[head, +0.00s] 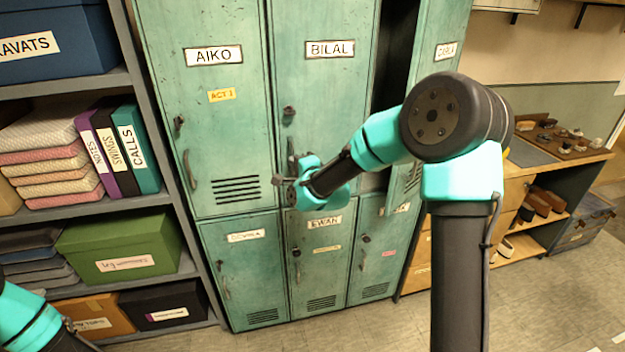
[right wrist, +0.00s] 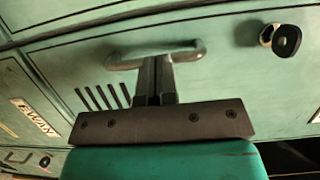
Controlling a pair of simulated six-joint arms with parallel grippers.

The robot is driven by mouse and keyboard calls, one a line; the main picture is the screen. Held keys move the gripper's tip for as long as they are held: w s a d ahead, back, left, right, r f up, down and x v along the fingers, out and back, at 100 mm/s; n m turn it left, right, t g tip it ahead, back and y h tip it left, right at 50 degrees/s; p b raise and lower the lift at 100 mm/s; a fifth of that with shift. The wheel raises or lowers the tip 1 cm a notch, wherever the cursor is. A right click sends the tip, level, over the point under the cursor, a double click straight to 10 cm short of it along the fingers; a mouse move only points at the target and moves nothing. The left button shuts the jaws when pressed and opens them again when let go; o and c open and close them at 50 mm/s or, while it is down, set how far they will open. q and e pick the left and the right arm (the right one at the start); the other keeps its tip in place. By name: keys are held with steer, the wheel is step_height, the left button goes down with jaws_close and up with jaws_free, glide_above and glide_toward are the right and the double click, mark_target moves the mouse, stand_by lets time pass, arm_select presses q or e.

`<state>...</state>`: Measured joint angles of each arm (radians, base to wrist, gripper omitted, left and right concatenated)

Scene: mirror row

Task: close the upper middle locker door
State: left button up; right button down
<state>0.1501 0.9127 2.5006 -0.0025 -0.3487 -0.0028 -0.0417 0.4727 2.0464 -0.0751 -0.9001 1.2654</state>
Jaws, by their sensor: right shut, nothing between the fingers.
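The upper middle locker door (head: 335,85), green and labelled BILAL, looks flush or nearly flush with the locker front in the head view. I cannot tell whether it is latched. Its handle (right wrist: 180,52) and round lock knob (right wrist: 282,39) show in the right wrist view. My right gripper (head: 281,181) is shut and empty at the lower left part of this door. In the right wrist view its closed fingers (right wrist: 158,68) are at the handle; whether they touch is unclear. My left arm shows at the lower left, with its gripper out of the frame.
The upper right locker door (head: 444,75) stands ajar, beside a dark opening (head: 397,50). The AIKO door (head: 215,120) is shut at left. Lower doors, including EWAN (head: 323,240), look shut. Shelving (head: 165,200) stands left, a workbench (head: 560,158) right. Floor (head: 520,310) is clear at right.

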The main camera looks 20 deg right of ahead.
steer(key=s, duration=1.3)
steer(key=shift+s+d, duration=0.2)
steer(key=shift+d, duration=0.05)
steer(key=s+a+f+n+g+y, duration=0.1)
steer(key=s+f+n+g, duration=0.2)
steer(key=f, duration=0.9)
steer(key=s+a+f+n+g, duration=0.2)
steer(key=f+n+g, duration=0.25)
steer(key=f, duration=0.75)
steer(key=s+a+f+n+g+y, duration=0.1)
steer(key=s+f+n+g, duration=0.6)
steer(key=s+f, duration=0.9)
steer(key=shift+s+a+f+g, duration=0.4)
steer(key=shift+a+f+g, duration=0.3)
steer(key=shift+g, duration=0.55)
steer(key=shift+r, duration=0.1)
